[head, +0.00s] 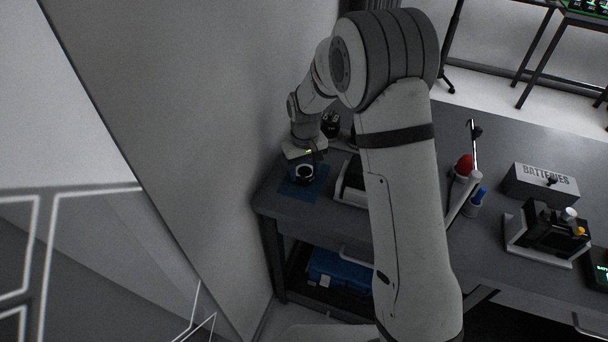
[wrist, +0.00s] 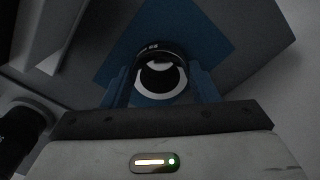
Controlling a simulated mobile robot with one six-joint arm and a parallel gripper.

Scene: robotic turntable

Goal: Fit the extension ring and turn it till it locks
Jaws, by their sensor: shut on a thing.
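A black ring (head: 304,173) with a pale inner band, which I take for the extension ring, is at the left end of the bench, over a blue mat (head: 298,192). In the wrist view the ring (wrist: 161,57) shows a black outer wall with small white marks and a dark centre. My gripper (head: 304,165) is pointed down with its blue fingers on either side of the ring, shut on it. The gripper also shows in the wrist view (wrist: 161,84). The ring seems to be over the mat; I cannot tell whether it touches it. No mating part is clearly visible.
A black cylindrical item (head: 331,124) stands behind my gripper, close to the wall. A grey-white device (head: 350,183) is just right of the mat, partly behind my arm. Farther right are a BATTERIES box (head: 541,184) and a black device on a pale base (head: 547,230).

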